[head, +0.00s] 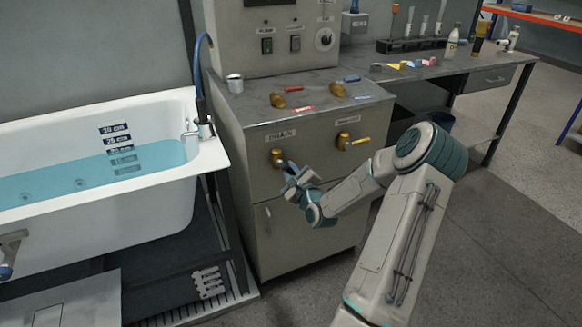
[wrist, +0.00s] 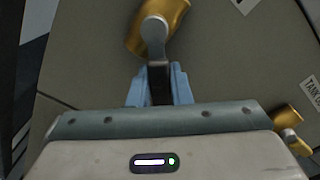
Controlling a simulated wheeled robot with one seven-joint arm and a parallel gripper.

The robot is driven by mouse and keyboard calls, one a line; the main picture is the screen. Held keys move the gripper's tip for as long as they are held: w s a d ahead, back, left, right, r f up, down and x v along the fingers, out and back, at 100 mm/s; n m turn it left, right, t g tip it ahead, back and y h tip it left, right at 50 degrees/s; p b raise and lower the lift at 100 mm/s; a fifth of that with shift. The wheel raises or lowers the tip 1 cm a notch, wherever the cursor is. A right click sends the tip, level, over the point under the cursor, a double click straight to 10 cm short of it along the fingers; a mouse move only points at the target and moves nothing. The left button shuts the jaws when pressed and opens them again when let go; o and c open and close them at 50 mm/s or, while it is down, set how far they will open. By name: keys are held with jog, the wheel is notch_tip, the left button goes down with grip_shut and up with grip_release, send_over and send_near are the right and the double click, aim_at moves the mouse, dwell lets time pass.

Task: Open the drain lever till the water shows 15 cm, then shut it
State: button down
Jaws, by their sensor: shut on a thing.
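The brass drain valve (head: 277,157) is on the grey cabinet front, under the DRAIN label (head: 281,135). In the wrist view, its brass body (wrist: 158,22) is at the top and its grey lever (wrist: 155,52) reaches down between my blue fingers. My gripper (head: 290,174) is shut on this lever, and the fingers hide its end. The white bathtub (head: 172,115) at left holds blue water (head: 60,178). The depth scale (head: 117,140) is on its inner wall. The waterline crosses near the third mark, apparently 20 cm; lower marks show through the water.
A metal cup (head: 235,83) and several valve parts lie on the cabinet top. A workbench (head: 440,67) with bottles stands behind at right. Open floor lies at right.

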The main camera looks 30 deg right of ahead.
jog(key=shift+f, duration=0.1)
dwell(0.3)
jog(key=c, duration=1.3)
grip_release()
jog(key=s, duration=0.4)
jog(key=s+a, duration=0.1)
jog(key=s, duration=0.4)
jog(key=s+p, duration=0.1)
jog(key=s, duration=0.3)
jog(key=shift+s+a, duration=0.4)
